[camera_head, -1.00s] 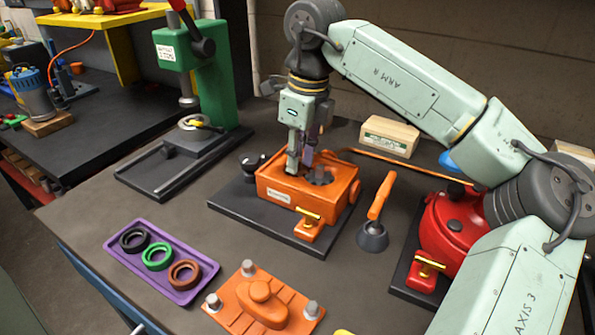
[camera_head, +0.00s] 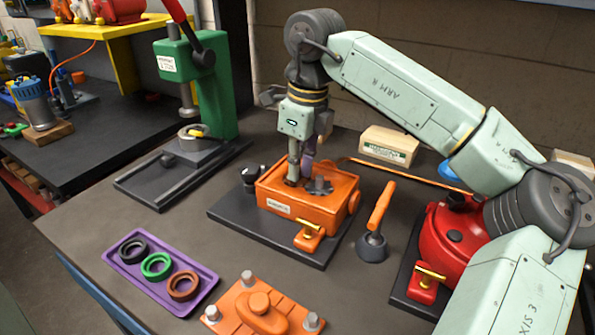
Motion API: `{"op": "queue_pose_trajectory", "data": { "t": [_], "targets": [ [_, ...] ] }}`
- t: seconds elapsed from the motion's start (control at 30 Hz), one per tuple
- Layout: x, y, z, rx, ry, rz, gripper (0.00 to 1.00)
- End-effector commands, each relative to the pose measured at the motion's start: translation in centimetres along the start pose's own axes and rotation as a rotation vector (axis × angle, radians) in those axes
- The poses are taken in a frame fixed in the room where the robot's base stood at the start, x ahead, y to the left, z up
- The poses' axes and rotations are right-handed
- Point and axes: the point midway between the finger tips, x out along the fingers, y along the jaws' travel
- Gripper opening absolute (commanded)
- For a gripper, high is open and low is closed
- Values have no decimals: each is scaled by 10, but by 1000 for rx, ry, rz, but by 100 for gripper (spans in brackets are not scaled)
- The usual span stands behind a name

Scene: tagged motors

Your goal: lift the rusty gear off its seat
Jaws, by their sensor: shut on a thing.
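The open orange gear housing (camera_head: 335,208) sits on a black base plate in the middle of the bench. My gripper (camera_head: 294,180) points straight down into the left part of its opening. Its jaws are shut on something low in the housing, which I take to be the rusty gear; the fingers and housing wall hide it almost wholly. A dark grey toothed gear (camera_head: 320,186) shows inside the housing, just right of the fingertips. I cannot tell whether the held gear is clear of its seat.
A purple tray (camera_head: 207,290) with black, green and orange rings lies front left. The orange cover (camera_head: 262,306) lies in front. An orange-handled tool (camera_head: 378,212) and red motor (camera_head: 440,240) stand right. A green press (camera_head: 215,85) stands back left. A pale box (camera_head: 390,142) stands behind.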

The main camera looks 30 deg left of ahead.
Motion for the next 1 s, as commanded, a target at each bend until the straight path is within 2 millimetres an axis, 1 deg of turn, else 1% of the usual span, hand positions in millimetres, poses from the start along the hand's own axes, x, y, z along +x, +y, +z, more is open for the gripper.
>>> {"op": "queue_pose_trajectory", "data": {
  "t": [0.17, 0.33, 0.37, 0.4, 0.43, 0.8, 1.0],
  "targets": [
    [-16, 0, 2, 1, 0, -1, 0],
    [-40, -1, 5, 2, 0, -2, 0],
    [-42, 0, 5, 1, 0, -2, 0],
    [-33, 11, 2, -3, 1, -3, 0],
    [-33, 18, 0, -3, 1, -3, 0],
    [-44, 98, -12, -2, 1, -3, 0],
    [-48, 133, -18, -1, 1, -3, 0]
  ]
}}
